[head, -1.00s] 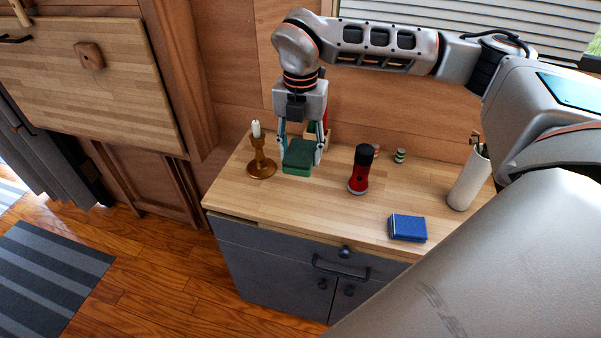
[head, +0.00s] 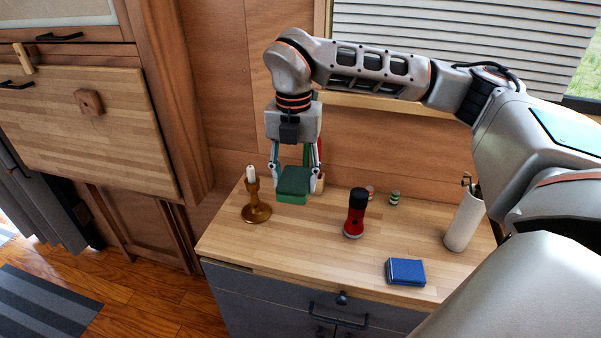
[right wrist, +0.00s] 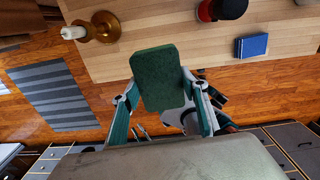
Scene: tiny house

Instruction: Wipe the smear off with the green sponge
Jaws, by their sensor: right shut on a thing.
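The green sponge (head: 293,184) is a dark green block between the fingers of my right gripper (head: 296,172), which is shut on it. It appears a little above the back left part of the wooden counter (head: 305,240), just right of the candlestick. In the right wrist view the sponge (right wrist: 158,78) fills the space between the two fingertips and covers part of the counter edge and floor. I cannot make out a smear on the visible counter. My left gripper is not in view.
A brass candlestick (head: 256,212) with a white candle stands close left of the sponge. A red and black flashlight (head: 355,215), a blue box (head: 405,271), a small striped item (head: 394,197) and a white cylinder holder (head: 464,222) stand to the right. The counter's front middle is bare.

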